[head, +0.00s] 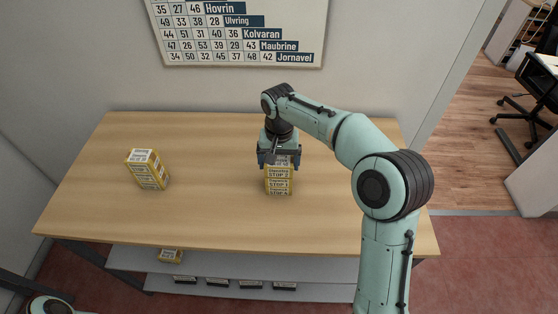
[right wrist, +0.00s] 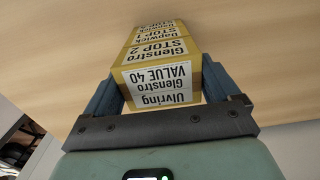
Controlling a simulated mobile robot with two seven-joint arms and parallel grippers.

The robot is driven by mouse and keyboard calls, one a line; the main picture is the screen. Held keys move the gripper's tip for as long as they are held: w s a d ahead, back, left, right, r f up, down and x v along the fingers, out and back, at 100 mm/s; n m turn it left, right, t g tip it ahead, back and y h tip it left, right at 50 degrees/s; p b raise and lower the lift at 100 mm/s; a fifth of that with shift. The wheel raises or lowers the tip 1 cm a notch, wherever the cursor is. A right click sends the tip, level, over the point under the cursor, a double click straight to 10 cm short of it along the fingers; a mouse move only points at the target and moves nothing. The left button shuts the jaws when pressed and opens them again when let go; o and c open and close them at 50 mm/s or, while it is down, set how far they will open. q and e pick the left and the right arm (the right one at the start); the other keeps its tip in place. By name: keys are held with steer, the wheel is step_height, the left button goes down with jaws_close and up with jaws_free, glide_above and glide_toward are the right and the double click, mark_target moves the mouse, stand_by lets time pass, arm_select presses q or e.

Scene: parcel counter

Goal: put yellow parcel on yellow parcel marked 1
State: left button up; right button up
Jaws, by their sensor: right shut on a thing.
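My right gripper (head: 279,162) is shut on a yellow parcel marked STOP 2 (head: 278,172), with "VALUE 40" on its white end label. In the right wrist view the blue-grey fingers (right wrist: 160,72) lie on both sides of this parcel (right wrist: 152,58). Directly below it is a yellow parcel marked STOP 1 (head: 278,184), with another yellow parcel (head: 279,192) under that. The held parcel is lined up with this stack and appears to touch it; a small gap cannot be ruled out. My left gripper is not in view.
A yellow parcel (head: 170,256) lies on the shelf below, near several shelf labels. A chart (head: 240,35) hangs on the wall. The counter between the stacks is clear.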

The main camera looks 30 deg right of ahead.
mark_target(279, 159)
steer(key=shift+f, duration=0.1)
steer(key=o, duration=0.9)
steer(key=shift+c, duration=0.2)
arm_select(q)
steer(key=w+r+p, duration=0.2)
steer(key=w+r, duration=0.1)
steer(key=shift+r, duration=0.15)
arm_select(e)
step_height(279, 159, up, 12)
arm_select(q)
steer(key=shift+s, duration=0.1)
